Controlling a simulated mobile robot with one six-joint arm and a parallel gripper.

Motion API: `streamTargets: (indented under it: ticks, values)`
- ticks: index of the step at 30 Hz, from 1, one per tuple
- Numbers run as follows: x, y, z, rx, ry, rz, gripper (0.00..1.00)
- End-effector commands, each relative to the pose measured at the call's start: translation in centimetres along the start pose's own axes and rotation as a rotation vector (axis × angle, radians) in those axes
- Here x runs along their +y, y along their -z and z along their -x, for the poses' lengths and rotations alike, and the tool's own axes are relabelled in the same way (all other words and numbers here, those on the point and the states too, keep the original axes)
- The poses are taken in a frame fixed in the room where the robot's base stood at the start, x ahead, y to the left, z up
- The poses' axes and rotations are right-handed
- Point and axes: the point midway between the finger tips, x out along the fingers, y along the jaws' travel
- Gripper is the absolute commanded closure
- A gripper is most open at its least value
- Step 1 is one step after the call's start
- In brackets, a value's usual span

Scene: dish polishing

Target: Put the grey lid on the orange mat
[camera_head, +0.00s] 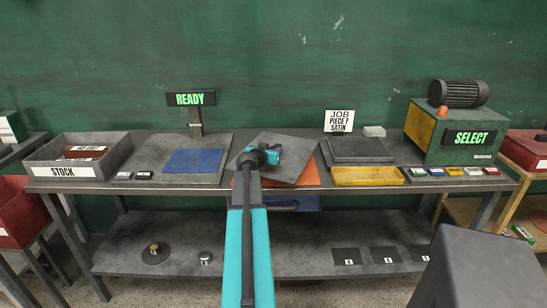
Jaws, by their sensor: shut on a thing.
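The grey lid (299,148) is a flat square plate, turned at an angle over the orange mat (313,176). It covers most of the mat, leaving mainly the right and front edges showing. My gripper (272,157) is over the left part of the lid and shut on it. The fingertips and the grip point are too small to see clearly. I cannot tell whether the lid touches the mat or is just above it.
A blue mat (194,161) lies on a grey board to the left. A dark flat stack (358,150) and a yellow tray (367,176) are close on the right. A STOCK bin (112,158) stands far left and a green SELECT machine (436,146) stands right.

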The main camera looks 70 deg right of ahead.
Motion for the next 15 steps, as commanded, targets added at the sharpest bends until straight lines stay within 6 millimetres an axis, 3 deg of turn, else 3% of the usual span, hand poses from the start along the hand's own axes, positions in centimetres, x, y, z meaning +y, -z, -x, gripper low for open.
streamTargets:
  ticks: [10, 15]
  values:
    - [0.0, 0.0, 0.0, 0.002, 0.001, 0.0, 1.0]
    - [0.0, -0.9, -0.3, 0.0, 0.001, 0.002, 1.0]
